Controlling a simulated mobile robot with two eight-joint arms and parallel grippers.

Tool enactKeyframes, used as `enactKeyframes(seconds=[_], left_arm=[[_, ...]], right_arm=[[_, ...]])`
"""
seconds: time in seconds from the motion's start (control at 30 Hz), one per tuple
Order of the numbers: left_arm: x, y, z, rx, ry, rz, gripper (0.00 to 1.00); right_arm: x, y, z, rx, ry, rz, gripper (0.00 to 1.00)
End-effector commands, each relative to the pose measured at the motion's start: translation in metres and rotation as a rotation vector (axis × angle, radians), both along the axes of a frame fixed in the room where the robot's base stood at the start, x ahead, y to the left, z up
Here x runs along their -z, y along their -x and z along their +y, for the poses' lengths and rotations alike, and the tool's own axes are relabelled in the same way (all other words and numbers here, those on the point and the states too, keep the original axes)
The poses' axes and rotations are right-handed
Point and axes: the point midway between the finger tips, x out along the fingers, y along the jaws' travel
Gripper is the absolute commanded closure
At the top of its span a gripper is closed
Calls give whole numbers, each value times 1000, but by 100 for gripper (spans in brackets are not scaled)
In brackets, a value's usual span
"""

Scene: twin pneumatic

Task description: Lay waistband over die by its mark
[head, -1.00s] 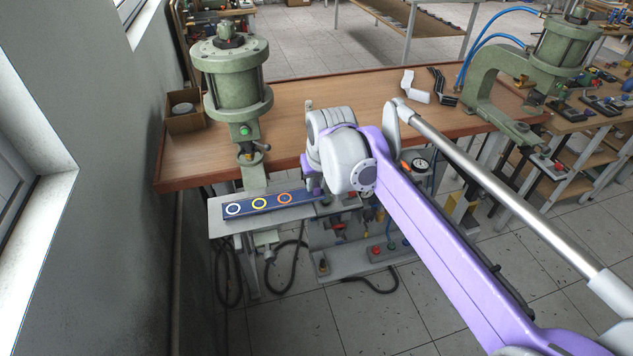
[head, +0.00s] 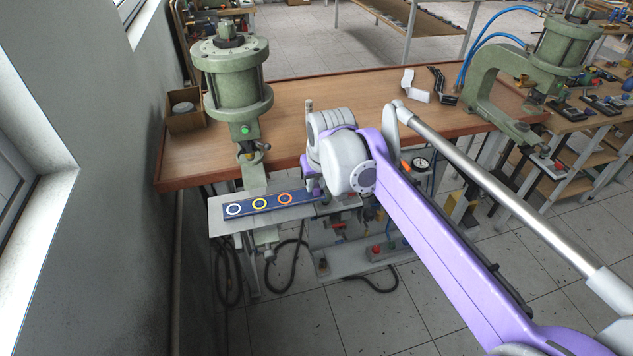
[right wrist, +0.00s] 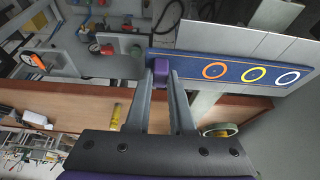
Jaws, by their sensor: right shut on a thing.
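The waistband is a dark blue strip (head: 267,202) with a white, a yellow and an orange ring. It lies across the light grey plate (head: 222,226) below the left green press (head: 233,92). My right gripper (right wrist: 162,70) is shut on the end of the waistband nearest the orange ring; the strip (right wrist: 234,72) runs to the right from the fingertips in the right wrist view. In the head view my right wrist partly hides this end. I cannot make out the die or its mark apart from the grey plate. My left gripper is not in view.
The press's ram (head: 252,176) stands close behind the strip. The wooden bench (head: 290,108) carries a small cardboard box (head: 186,122) and white and black angled parts. A second green press (head: 500,85) stands at the right. A wall closes the left side.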

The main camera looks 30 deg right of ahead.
Motion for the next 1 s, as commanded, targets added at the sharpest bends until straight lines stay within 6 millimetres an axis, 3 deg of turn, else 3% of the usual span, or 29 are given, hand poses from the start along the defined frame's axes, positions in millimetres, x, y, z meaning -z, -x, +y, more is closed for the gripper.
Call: enactKeyframes(seconds=[0.17, 0.2, 0.4, 0.77, 1.0], left_arm=[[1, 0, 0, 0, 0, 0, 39], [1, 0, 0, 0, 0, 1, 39], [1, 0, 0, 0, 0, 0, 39], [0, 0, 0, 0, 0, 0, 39], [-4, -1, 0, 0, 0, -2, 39]], right_arm=[[2, 0, 0, 0, 0, 0, 100], [3, 0, 0, 0, 0, 0, 77], [2, 0, 0, 0, 0, 0, 44], [-3, 2, 0, 0, 0, 0, 44], [-42, 18, 4, 0, 0, 0, 44]])
